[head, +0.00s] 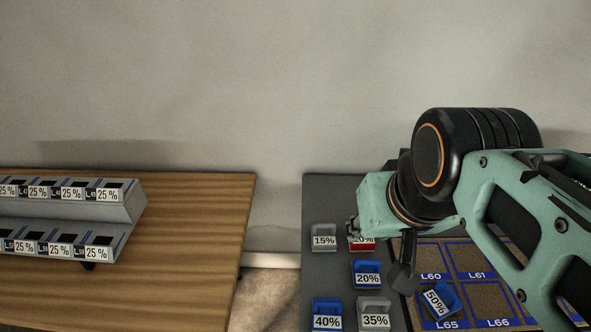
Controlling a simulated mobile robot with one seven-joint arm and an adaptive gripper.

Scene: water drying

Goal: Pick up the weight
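Small labelled blocks sit on the dark table at the right in the head view; I cannot tell which of them is the weight. There is a grey 15% block (324,236), a blue 20% block (367,273), a blue 40% block (327,313) and a grey 35% block (374,313). A red block (362,244) is partly hidden behind my wrist. A blue 50% block (438,300) lies turned at an angle on the L65 cell. My gripper (403,279) points down between the 20% and 50% blocks. Its fingers overlap in this view, so its opening is unclear.
A tray with brown cells (475,259) marked in blue lies on the dark table (315,274), partly covered by my arm. A wooden table (190,235) at the left holds a stepped grey rack (125,208) with several 25% labels. A gap separates the tables.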

